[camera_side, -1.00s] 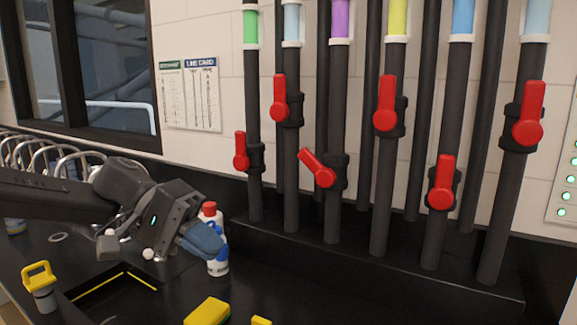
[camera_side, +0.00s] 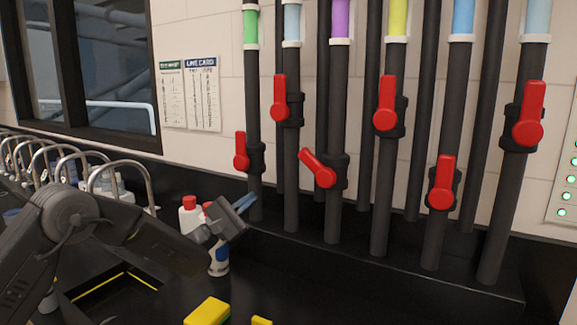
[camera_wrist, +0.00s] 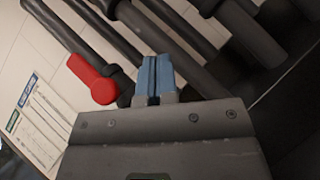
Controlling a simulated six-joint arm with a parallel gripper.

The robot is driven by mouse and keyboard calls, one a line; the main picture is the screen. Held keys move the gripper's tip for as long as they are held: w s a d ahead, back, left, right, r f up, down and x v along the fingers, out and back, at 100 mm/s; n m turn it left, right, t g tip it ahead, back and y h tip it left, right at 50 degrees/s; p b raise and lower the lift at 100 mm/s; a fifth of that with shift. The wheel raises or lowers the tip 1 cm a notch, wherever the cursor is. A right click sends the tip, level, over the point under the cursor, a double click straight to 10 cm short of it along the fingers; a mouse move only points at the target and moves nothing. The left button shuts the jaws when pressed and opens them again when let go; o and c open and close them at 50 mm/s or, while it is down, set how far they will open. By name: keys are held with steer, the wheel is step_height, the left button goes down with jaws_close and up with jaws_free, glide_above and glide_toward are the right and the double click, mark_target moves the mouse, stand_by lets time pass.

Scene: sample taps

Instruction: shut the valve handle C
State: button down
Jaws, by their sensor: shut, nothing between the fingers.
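Several red valve handles sit on dark vertical pipes in the side view; no letter is legible, so I cannot tell which is C. The handle on the purple-banded pipe (camera_side: 318,169) is tilted up-left. The others, such as those on the green-banded (camera_side: 240,152), yellow-banded (camera_side: 386,104) and blue-banded pipes (camera_side: 441,184), stand roughly upright. My gripper (camera_side: 246,203) is shut and empty, low in front of the leftmost pipes, below their handles. In the wrist view its blue fingertips (camera_wrist: 154,76) are together, beside one red handle (camera_wrist: 92,80) and apart from it.
A line card (camera_side: 202,95) hangs on the wall. White bottles with red caps (camera_side: 190,215) stand behind my gripper. A yellow sponge (camera_side: 208,311) lies on the black counter near a sunken basin (camera_side: 115,285). The pipes rise from a black ledge (camera_side: 400,270).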

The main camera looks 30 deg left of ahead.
mark_target(316, 166)
steer(key=shift+a+f, duration=0.1)
steer(key=shift+w, duration=0.1)
steer(key=s+d+r+x, duration=0.1)
steer(key=s+x, duration=0.1)
steer(key=x, duration=1)
steer(key=shift+w+d+r, duration=0.3)
steer(key=shift+r, duration=0.15)
steer(key=shift+r+y, duration=0.1)
steer(key=shift+y, duration=0.2)
